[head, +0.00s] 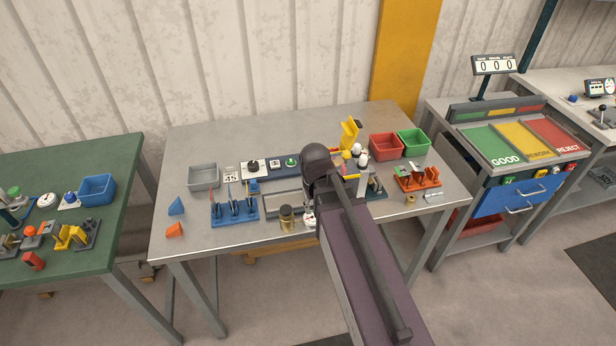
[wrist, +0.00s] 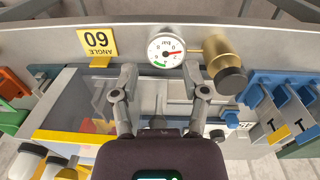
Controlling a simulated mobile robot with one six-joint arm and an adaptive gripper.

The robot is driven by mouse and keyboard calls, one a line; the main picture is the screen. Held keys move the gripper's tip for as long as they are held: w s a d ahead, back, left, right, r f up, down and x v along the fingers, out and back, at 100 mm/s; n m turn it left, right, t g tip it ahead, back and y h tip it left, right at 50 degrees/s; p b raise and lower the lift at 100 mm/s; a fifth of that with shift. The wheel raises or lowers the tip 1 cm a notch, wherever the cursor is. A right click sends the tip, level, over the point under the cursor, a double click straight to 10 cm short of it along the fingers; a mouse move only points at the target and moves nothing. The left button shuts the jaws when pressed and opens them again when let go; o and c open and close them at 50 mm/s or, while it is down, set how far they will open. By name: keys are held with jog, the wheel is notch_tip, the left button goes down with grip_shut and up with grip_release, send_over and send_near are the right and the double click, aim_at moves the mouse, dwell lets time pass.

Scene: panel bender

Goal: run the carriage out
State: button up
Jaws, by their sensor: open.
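The panel bender, with its grey frame (head: 285,204) and yellow upright part (head: 349,133), stands mid-table, partly hidden behind my arm in the head view. I cannot tell for sure which part is the carriage. In the wrist view a clear panel (wrist: 92,98) with a yellow strip (wrist: 75,137) lies left of and below my gripper (wrist: 158,85). My gripper is open, its two fingers apart over the machine with nothing seen between them. A round gauge (wrist: 166,47) and a yellow label reading ANGLE 60 (wrist: 96,42) show upside down on the edge beyond the fingertips.
A brass cylinder (wrist: 222,62) stands close to my gripper's right finger. A blue rack (head: 234,211) is left of the machine; an orange rack (head: 417,178), red bin (head: 386,146) and green bin (head: 413,142) are right.

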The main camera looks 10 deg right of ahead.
jog(key=w+a+r+n+h+p, duration=0.1)
jog(key=w+a+r+p, duration=0.1)
jog(key=w+r+p, duration=0.7)
notch_tip(320, 180, up, 2)
jog(key=w, duration=0.3)
jog(key=shift+n+h, duration=0.3)
jog(key=shift+n, duration=0.1)
jog(key=shift+f, duration=0.2)
jog(key=f+b, duration=0.4)
jog(key=d+f+b, duration=0.1)
jog(key=f+b, duration=0.3)
jog(key=d+f+b, duration=0.1)
jog(key=f+b, duration=0.4)
jog(key=shift+w+d, duration=0.2)
jog(key=shift+d, duration=0.05)
grip_shut()
